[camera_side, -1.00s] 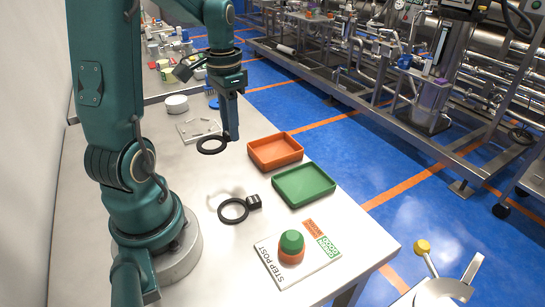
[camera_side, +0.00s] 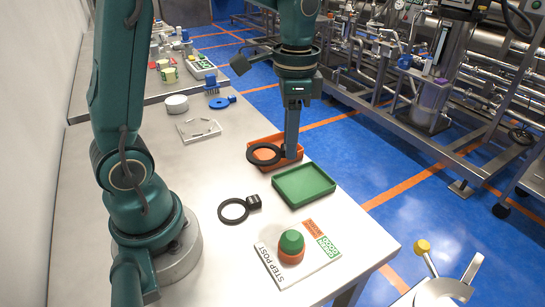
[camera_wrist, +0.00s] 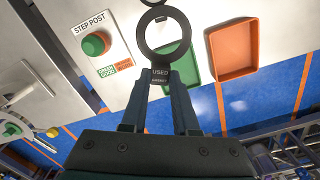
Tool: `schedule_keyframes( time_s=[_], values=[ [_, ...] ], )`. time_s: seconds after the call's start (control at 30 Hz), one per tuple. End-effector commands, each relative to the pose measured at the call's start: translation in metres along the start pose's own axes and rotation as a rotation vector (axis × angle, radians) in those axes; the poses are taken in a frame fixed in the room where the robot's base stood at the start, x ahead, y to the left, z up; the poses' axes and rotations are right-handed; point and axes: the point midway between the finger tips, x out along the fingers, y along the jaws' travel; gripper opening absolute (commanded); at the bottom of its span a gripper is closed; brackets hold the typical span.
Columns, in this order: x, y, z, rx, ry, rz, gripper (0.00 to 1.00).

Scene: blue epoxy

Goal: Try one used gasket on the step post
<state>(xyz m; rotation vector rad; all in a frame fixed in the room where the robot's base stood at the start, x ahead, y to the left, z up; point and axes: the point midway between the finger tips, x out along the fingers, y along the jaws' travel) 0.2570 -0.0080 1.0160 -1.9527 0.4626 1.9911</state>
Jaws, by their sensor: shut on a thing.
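My gripper (camera_side: 291,152) is shut on the tag of a black ring gasket (camera_side: 251,160) and holds it in the air, in front of the orange tray in the side view. In the wrist view the ring (camera_wrist: 166,58) points away from my fingers, and its tag (camera_wrist: 160,77) reads USED GASKET. The step post (camera_side: 291,243) has a green upper step and an orange lower step. It stands bare on a white board (camera_side: 270,262) marked STEP POST, also in the wrist view (camera_wrist: 96,44). A second black gasket (camera_side: 221,211) with a black tag lies flat on the table.
An orange tray (camera_side: 262,139) and a green tray (camera_side: 304,203) stand empty along the table's right edge. The board carries green and orange labels (camera_side: 320,238). A clear plate (camera_side: 199,130), a white round tub (camera_side: 176,103) and a blue item (camera_side: 222,102) lie farther back.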

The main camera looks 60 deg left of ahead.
Motion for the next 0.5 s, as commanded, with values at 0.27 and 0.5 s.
schedule_keyframes(
  time_s=[0.27,0.5],
  values=[
    [-0.009,0.086,-0.03,0.34,0.006,-0.01,0.0],
    [-0.011,0.139,-0.034,0.538,0.015,-0.016,0.0]
  ],
)
